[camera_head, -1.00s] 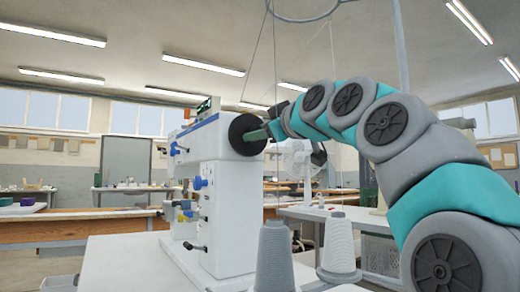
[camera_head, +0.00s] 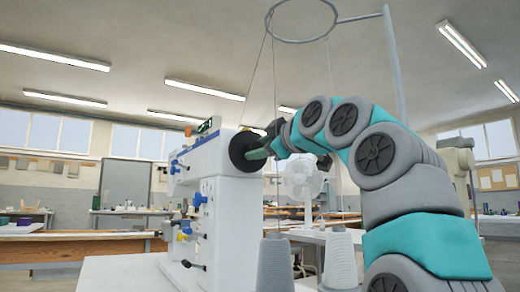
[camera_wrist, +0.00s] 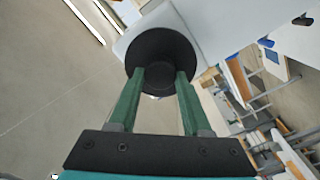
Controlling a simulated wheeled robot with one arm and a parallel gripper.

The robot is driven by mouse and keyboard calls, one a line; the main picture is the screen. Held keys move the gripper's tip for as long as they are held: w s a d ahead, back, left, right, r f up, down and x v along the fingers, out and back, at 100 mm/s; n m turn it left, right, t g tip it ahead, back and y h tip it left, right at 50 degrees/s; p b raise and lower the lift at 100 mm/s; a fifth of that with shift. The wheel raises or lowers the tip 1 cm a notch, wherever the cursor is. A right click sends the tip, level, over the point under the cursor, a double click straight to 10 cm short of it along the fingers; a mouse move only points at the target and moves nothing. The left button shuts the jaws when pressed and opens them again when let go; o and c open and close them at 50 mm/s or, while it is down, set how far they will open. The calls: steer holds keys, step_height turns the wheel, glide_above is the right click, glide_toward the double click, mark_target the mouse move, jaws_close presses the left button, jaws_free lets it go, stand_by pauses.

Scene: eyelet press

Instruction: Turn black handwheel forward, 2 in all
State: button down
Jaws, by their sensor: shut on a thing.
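The black handwheel (camera_head: 243,152) is on the right end of the white machine (camera_head: 232,205) in the head view. In the wrist view the handwheel (camera_wrist: 160,48) is a black disc with a smaller round hub facing me. My gripper (camera_head: 262,151) reaches it from the right. In the wrist view the two green fingers of my gripper (camera_wrist: 159,78) lie on either side of the hub and are shut on it. The machine's white body shows behind the wheel. Any mark showing the wheel's turn angle cannot be made out.
Two grey and white thread cones (camera_head: 276,262) stand on the table in front, below my arm. A wire ring on a thin pole (camera_head: 394,70) rises behind. A white fan (camera_head: 303,178) and workbenches (camera_head: 75,248) are farther back.

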stand_by(0.3)
steer(key=shift+c, duration=1.8)
jaws_free()
steer(key=shift+s, duration=0.1)
steer(key=b+v, duration=0.1)
steer(key=v, duration=0.6)
steer(key=shift+s+b, duration=0.3)
steer(key=shift+b, duration=0.1)
steer(key=shift+d, duration=0.2)
